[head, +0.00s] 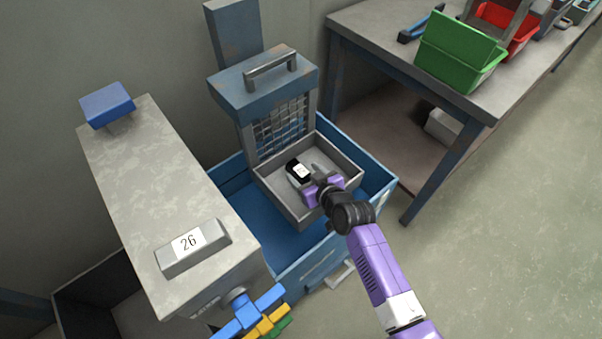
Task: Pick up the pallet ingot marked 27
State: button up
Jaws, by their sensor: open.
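No ingot with a readable 27 shows in the head view. A grey ingot marked 26 (193,248) lies on the near end of the long grey block top at left. My gripper (311,178) is low inside the grey tray (282,205), over its floor, with its jaws open. Right by the jaws is a small black and white piece (298,170). I cannot tell whether it is a labelled ingot or part of my gripper, and no number on it can be read. My wrist and gripper hide part of the tray floor.
The tray sits in a blue open frame (318,262), below a raised blue gate with a handle (271,65) and mesh. A workbench (375,28) with a green bin (458,52) and a red bin stands at upper right. Coloured handles (262,318) stick out at the bottom. Open floor lies right.

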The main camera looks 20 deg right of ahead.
jog(key=shift+w+f, duration=0.3)
jog(key=shift+w, duration=0.3)
grip_shut()
jog(key=shift+r, duration=0.2)
